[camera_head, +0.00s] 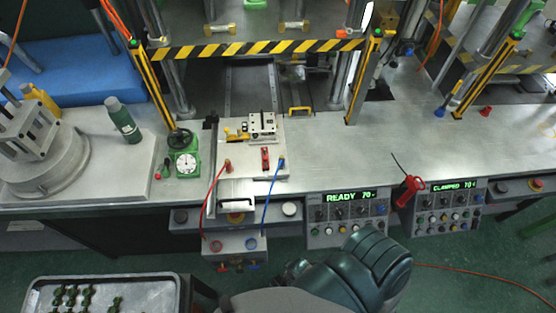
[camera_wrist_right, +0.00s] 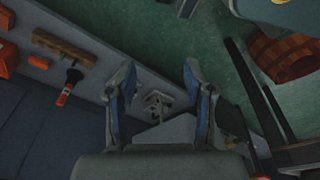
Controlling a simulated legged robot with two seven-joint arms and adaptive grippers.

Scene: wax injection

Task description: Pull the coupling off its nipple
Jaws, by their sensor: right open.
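A red hose (camera_head: 212,200) and a blue hose (camera_head: 268,192) run from the manifold box (camera_head: 231,246) below the bench edge up to the pale fixture plate (camera_head: 250,158). Their upper ends meet small fittings there, a red-hose fitting (camera_head: 228,166) and a blue-hose fitting (camera_head: 281,163). Both fittings look seated; coupling and nipple are too small to tell apart. My right gripper (camera_wrist_right: 161,82) is open, with nothing between its fingertips in the right wrist view. In the head view my arm comes in at the bottom, below the bench front and apart from the fittings. My left gripper is not seen.
Two control panels (camera_head: 347,212) line the bench front. A red-handled tool (camera_head: 409,190) hangs at the edge. Striped press guards (camera_head: 255,48) rise behind.

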